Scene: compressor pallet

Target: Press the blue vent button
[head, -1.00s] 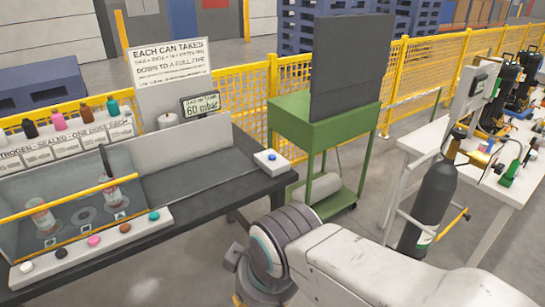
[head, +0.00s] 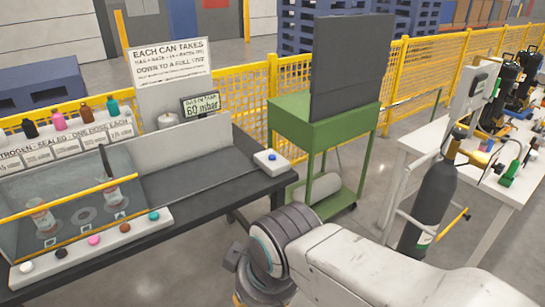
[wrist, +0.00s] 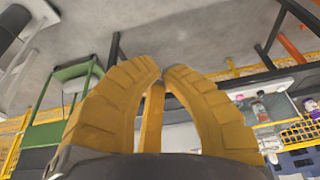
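The blue button (head: 272,156) sits on a small white box (head: 270,166) at the right end of the dark bench (head: 215,178) in the head view. Nothing covers it. My arm is bent down in front of the bench, to the right of and nearer than the box. My gripper is mostly hidden below my wrist in the head view. In the wrist view, my gripper (wrist: 162,71) shows two yellow fingers curved together, their tips almost meeting with nothing held between them. I cannot make out the blue button in the wrist view.
A white strip with several coloured buttons (head: 94,240) runs along the bench front, by a clear-walled tank. A small display (head: 201,104) stands behind. A green cart (head: 318,128) with a dark panel is right of the bench. A gas cylinder (head: 434,200) stands further right.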

